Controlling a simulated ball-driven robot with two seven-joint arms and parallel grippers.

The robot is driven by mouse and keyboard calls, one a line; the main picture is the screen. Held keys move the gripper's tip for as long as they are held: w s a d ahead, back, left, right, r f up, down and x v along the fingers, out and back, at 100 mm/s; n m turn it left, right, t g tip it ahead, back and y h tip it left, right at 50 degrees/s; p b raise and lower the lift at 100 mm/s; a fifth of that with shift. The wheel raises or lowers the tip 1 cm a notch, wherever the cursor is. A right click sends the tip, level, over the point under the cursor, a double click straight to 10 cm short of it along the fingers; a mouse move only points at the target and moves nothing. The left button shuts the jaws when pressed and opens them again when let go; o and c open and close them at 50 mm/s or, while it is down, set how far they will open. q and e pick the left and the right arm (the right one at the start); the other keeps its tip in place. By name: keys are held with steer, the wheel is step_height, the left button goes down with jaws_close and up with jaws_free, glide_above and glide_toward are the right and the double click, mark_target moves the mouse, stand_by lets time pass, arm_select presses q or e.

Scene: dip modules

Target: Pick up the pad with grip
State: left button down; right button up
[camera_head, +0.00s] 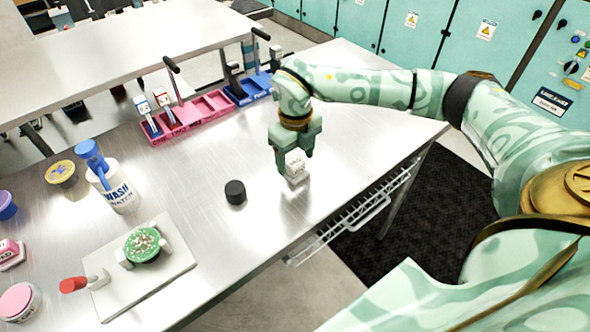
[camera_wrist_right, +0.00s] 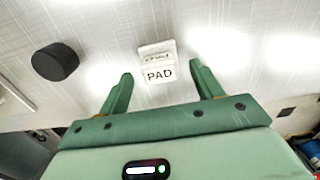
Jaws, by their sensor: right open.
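The pad (camera_head: 295,166) is a small white block with dark lettering standing on the steel table. In the right wrist view the pad (camera_wrist_right: 158,68) shows the word PAD on its near face, and its upper part is the grip. My right gripper (camera_head: 293,160) is above and around the pad in the head view. In the wrist view its two fingers (camera_wrist_right: 160,82) are open, with the pad ahead of the gap between them. I see no contact between the fingers and the pad. My left gripper is not in view.
A black round puck (camera_head: 235,192) stands to the left of the pad. Pink and blue trays (camera_head: 185,116) lie behind, with upright levers. A wash bottle (camera_head: 118,190) and a fixture plate (camera_head: 150,278) with a green disc stand at left. The table's right edge is close to the pad.

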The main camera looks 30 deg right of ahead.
step_height(320, 180, down, 2)
steer(key=shift+f, duration=0.2)
steer(key=shift+r, duration=0.1)
steer(key=c, duration=1.1)
steer(key=shift+o, duration=0.2)
